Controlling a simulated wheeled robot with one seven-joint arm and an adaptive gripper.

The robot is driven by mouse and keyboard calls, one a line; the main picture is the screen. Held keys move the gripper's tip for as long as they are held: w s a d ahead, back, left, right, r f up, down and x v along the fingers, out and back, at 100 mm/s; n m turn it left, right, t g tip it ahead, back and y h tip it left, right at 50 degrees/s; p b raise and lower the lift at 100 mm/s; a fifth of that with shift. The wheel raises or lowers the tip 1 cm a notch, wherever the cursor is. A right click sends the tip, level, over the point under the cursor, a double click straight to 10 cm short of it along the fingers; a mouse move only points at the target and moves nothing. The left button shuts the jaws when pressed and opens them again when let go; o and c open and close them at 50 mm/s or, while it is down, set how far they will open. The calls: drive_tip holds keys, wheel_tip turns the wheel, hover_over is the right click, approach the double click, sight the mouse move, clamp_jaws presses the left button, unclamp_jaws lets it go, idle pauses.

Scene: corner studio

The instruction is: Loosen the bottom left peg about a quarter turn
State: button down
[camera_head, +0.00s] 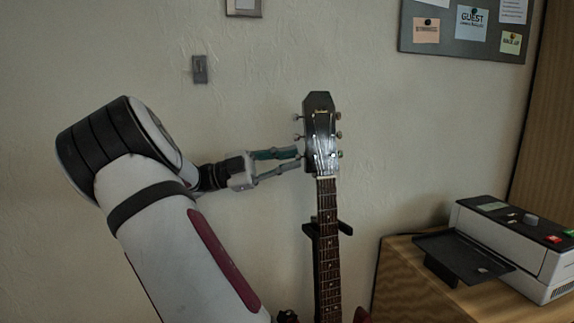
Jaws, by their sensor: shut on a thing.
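A guitar stands upright in the middle, with its dark headstock (319,125) facing me. Pegs stick out on both sides of the headstock; the upper left peg (298,117) and the middle left peg (297,137) show free of my gripper. My gripper (301,158) reaches in from the left, and its two fingers end at the lower left edge of the headstock. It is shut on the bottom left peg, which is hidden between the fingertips. I cannot tell how far the peg is turned.
The guitar neck (328,230) runs down past a black stand (316,240). A wooden cabinet (405,285) at the right bears a printer (520,240) with its tray out to the left. A wall switch (199,69) and a pinboard (450,47) are on the wall behind.

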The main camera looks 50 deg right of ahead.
idle(0.4)
drive_tip(key=c, duration=1.6)
unclamp_jaws()
drive_tip(key=shift+o, duration=0.2)
drive_tip(key=v, duration=0.8)
